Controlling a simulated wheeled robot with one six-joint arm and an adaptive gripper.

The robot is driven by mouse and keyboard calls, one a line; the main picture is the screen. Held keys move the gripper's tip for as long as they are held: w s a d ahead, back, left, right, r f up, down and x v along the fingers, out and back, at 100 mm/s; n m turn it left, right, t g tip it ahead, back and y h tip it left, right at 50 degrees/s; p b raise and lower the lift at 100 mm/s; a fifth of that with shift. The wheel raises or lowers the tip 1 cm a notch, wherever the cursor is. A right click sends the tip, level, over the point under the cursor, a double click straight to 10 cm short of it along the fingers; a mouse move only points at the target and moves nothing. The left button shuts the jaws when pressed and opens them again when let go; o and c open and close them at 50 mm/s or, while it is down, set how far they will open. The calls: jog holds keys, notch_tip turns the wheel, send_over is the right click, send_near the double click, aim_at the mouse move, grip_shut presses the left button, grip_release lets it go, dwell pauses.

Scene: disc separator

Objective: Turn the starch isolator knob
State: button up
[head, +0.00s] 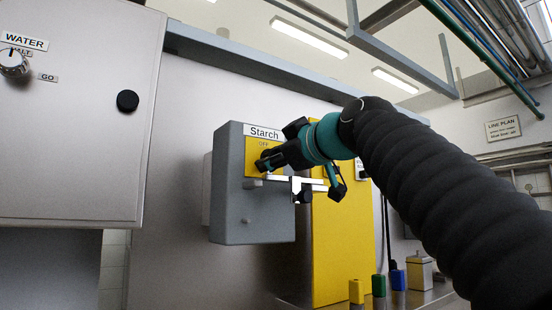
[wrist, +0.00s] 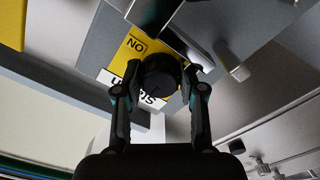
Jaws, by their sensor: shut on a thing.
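The starch isolator is a grey box (head: 250,215) with a "Starch" label (head: 264,132) and a yellow plate (head: 252,150) in the head view. My gripper (head: 268,162) reaches in from the right to the plate and hides most of the knob there. In the wrist view the round black knob (wrist: 160,80) sits between the two fingers of my gripper (wrist: 164,74), which is shut on it. The yellow plate (wrist: 128,58) shows "ON" upside down beside the knob. The knob's pointer direction cannot be told.
A metal bracket (head: 308,182) juts out just below my gripper. A grey cabinet (head: 75,150) with a "WATER" knob (head: 13,62) stands at left. A tall yellow panel (head: 340,250) is behind at right, with yellow, green and blue-topped posts (head: 378,288) in front.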

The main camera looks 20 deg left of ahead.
jog(key=o, duration=1.1)
jog(key=shift+a, duration=0.1)
jog(key=shift+o, duration=0.2)
jog(key=v, duration=1.2)
